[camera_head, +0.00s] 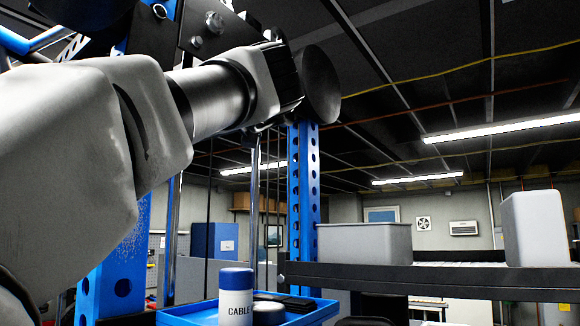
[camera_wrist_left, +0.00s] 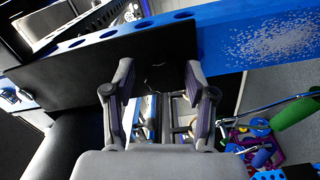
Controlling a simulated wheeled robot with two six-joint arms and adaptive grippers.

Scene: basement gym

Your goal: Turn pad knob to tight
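My left gripper (camera_head: 284,76) is raised in the upper middle of the head view, its fingers close to a dark round disc (camera_head: 321,84) in front of a blue upright. I cannot tell whether this disc is the pad knob or the end of a pad. In the left wrist view, the fingers of my left gripper (camera_wrist_left: 159,78) stand apart, with a dark, faceted shape (camera_wrist_left: 163,79) between the tips against a black panel (camera_wrist_left: 80,70). Contact is not clear there. No tight marking is readable. My right gripper is not in view.
A blue perforated upright (camera_head: 304,190) stands behind the disc. A blue tray (camera_head: 318,314) with a CABLE container (camera_head: 236,298) is below. A dark shelf rail (camera_head: 430,278) carries a grey bin (camera_head: 364,243) and a white container (camera_head: 534,228). Colourful items (camera_wrist_left: 262,140) lie lower right in the wrist view.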

